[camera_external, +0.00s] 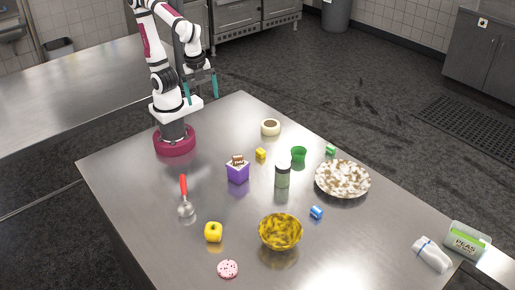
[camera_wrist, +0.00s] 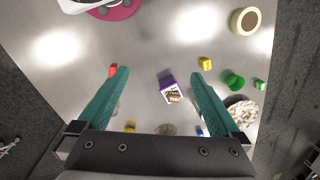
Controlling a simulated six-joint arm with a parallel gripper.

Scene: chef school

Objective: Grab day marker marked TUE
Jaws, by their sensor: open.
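Three small day markers lie on the steel table: a yellow one (camera_external: 260,154) near the middle, a green one (camera_external: 330,150) near the right edge, and a blue one (camera_external: 316,212) between the two bowls. The wrist view also shows the yellow marker (camera_wrist: 205,63), the green marker (camera_wrist: 260,85) and part of the blue marker (camera_wrist: 199,131) beside a finger. Their lettering is too small to read, so I cannot tell which says TUE. My gripper (camera_external: 200,88) is open and empty, high above the table and apart from all markers; its teal fingers (camera_wrist: 160,75) frame a purple box.
The purple box (camera_external: 238,172), shaker (camera_external: 282,174), green cup (camera_external: 298,154) and round container (camera_external: 270,127) stand around the yellow marker.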

